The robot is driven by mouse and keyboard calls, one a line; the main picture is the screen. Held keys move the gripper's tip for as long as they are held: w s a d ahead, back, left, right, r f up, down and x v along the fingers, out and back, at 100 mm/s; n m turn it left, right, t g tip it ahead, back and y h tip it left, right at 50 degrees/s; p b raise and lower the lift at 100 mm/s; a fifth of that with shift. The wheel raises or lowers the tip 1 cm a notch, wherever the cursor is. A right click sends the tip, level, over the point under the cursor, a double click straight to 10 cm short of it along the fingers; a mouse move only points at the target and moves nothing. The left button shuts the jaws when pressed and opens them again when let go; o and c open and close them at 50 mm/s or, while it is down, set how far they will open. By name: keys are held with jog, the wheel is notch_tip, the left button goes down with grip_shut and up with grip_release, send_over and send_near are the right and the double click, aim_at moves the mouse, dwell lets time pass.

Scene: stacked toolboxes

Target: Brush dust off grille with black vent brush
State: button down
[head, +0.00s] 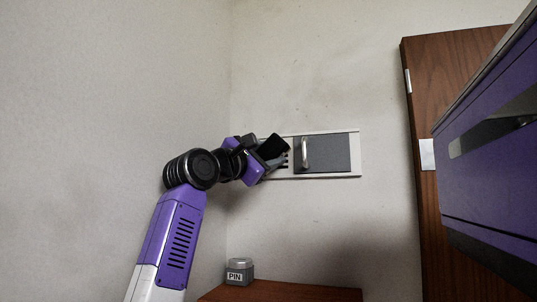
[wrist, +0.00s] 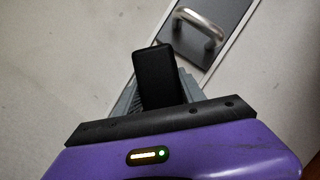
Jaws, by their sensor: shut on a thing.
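The grille (head: 285,160) is a set of dark slots at the left end of a white wall frame (head: 345,176). A grey panel (head: 335,154) with a metal handle (head: 306,152) covers the frame's right part. The panel (wrist: 181,38) and handle (wrist: 207,24) also show in the wrist view. My gripper (head: 275,160) is at the frame's left end, shut on a black block-like thing (head: 273,147), apparently the vent brush. It fills the space between the grey fingers in the wrist view (wrist: 158,78). Its bristles are hidden, and contact with the grille cannot be told.
A wooden door or panel (head: 425,110) and a large purple toolbox (head: 490,160) are at the right. The left wall is close to my arm.

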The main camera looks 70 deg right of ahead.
jog(key=shift+d, duration=0.35)
jog(key=shift+w, duration=0.1)
